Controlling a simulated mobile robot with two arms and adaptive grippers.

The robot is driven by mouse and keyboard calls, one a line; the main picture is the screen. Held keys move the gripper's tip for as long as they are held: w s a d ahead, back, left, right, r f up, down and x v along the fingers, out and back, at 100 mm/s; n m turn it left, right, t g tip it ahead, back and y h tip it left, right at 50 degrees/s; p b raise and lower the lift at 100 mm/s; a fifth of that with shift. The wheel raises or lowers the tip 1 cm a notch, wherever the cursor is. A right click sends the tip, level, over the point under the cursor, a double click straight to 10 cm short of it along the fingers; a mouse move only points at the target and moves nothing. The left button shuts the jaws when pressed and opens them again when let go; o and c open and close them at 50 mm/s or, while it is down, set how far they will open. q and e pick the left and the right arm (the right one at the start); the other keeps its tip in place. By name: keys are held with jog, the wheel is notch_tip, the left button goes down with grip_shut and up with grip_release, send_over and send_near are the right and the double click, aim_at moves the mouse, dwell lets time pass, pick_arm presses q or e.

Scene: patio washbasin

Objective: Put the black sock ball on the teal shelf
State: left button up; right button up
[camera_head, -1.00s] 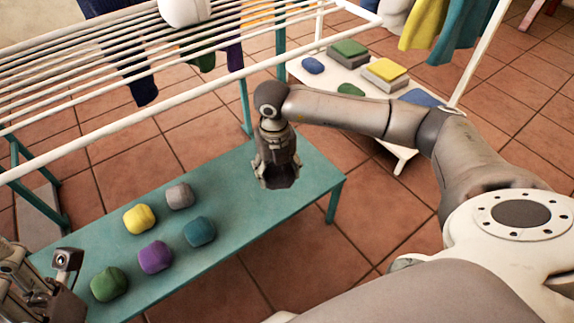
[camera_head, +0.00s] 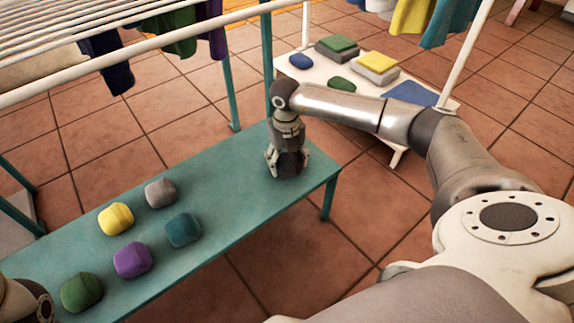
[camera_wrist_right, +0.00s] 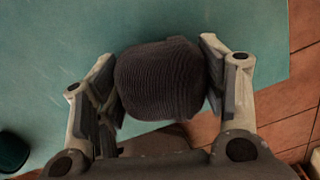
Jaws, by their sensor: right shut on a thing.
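The black sock ball (camera_wrist_right: 160,80) is a dark ribbed ball, held between the two fingers of my right gripper (camera_wrist_right: 160,85) in the right wrist view. In the head view my right gripper (camera_head: 287,160) points down over the right end of the teal shelf (camera_head: 235,185), with the dark ball (camera_head: 290,164) between its fingers. I cannot tell whether the ball touches the shelf. The shelf surface (camera_wrist_right: 60,75) fills most of the wrist view behind the ball. My left gripper is out of view; only a piece of my left arm shows at the lower left.
Yellow (camera_head: 116,218), grey (camera_head: 161,193), teal (camera_head: 183,230), purple (camera_head: 133,260) and green (camera_head: 82,292) sock balls sit on the shelf's left part. A white drying rack (camera_head: 130,70) stands behind. A white table (camera_head: 345,88) holds folded cloths. Shelf between grey ball and gripper is clear.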

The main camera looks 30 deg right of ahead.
jog(key=shift+f, duration=0.1)
jog(key=shift+f, duration=0.15)
jog(key=o, duration=1)
